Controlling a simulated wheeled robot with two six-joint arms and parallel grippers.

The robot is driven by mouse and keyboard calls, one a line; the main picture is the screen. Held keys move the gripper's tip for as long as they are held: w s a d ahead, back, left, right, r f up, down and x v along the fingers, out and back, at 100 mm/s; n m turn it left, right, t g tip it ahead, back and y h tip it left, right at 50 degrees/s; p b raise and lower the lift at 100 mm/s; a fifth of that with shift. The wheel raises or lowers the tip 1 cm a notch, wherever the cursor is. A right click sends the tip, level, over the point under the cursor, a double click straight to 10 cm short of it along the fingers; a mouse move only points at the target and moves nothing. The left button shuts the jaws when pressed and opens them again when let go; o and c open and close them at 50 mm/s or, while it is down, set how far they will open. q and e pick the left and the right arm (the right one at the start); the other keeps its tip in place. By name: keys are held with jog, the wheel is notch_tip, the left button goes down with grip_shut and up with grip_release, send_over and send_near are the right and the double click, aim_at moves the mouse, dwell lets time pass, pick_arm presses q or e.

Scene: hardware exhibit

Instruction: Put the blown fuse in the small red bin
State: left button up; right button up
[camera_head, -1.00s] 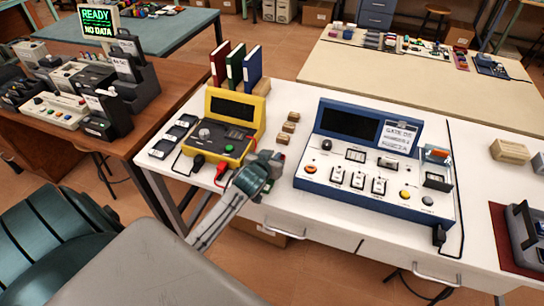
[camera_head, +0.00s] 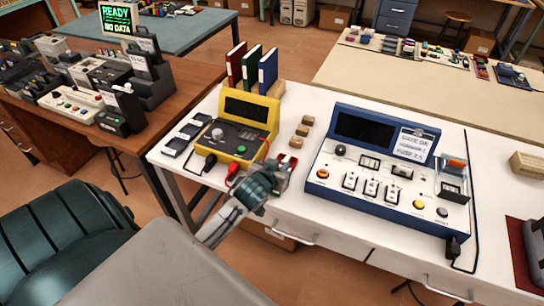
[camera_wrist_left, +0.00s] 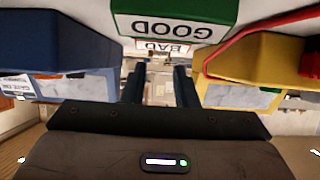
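My left gripper (camera_head: 284,176) is over the front of the white bench, between the yellow tester (camera_head: 240,125) and the blue console (camera_head: 375,170). In the left wrist view its two dark fingers (camera_wrist_left: 160,88) are apart, with no held object clearly visible between them. A label reading BAD (camera_wrist_left: 168,47) with red edging shows upside down beyond the fingertips, beside a green GOOD bin (camera_wrist_left: 175,20). In the head view a bit of red shows behind the gripper (camera_head: 293,163); the gripper hides most of it. I cannot make out a blown fuse. My right gripper is out of view.
Small tan blocks (camera_head: 302,131) lie between the tester and the console. Grey meters (camera_head: 187,131) lie left of the tester, and red, green and blue binders (camera_head: 251,68) stand behind it. A black cable runs down the console's right side. A cream table (camera_head: 400,85) stands behind.

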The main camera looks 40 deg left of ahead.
pick_arm(q)
jog(key=v, duration=0.6)
jog(key=shift+s+r, duration=0.25)
jog(key=shift+r, duration=0.05)
dwell(1.0)
